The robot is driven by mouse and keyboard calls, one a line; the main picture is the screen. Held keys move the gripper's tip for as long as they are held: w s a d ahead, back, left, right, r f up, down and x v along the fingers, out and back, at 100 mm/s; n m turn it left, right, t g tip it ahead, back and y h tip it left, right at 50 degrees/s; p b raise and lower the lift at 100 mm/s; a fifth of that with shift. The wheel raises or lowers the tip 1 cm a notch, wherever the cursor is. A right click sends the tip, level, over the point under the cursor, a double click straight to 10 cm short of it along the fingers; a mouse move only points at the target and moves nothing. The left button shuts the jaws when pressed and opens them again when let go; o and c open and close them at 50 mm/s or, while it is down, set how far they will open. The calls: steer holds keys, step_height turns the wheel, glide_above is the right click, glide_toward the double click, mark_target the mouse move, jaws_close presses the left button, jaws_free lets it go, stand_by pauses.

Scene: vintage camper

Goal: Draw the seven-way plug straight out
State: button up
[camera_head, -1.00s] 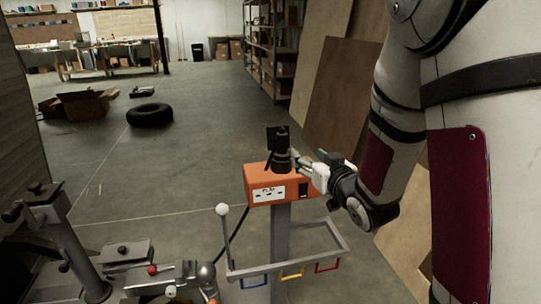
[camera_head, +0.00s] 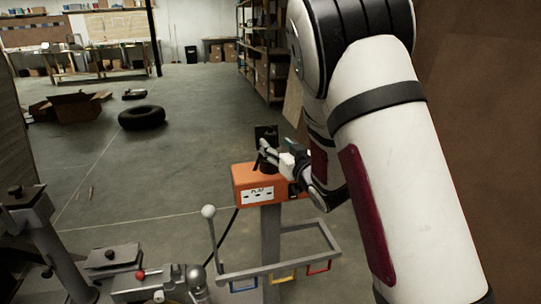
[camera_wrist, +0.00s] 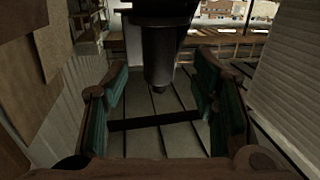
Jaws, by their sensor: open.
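The black seven-way plug (camera_head: 265,133) stands upright on top of the orange box (camera_head: 240,182), which sits on a grey post. In the wrist view the plug (camera_wrist: 158,68) shows as a dark cylinder between my two green-padded fingers, with a visible gap on each side. My gripper (camera_head: 268,150) is open at the plug's height, reaching in from the right. Its fingers hide part of the plug in the head view. I cannot tell from these views how deep the plug sits in its socket.
A grey frame (camera_head: 285,268) with coloured loops hangs off the post below the box. A white-knobbed lever (camera_head: 208,212) and a dark cable stand left of the post. Metal hitch parts (camera_head: 110,258) fill the lower left.

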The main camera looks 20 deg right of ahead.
mark_target(273, 141)
steer(key=w, duration=0.3)
steer(key=w+a, duration=0.1)
steer(key=shift+w+r, duration=0.15)
steer(key=shift+w, duration=0.25)
jaws_close()
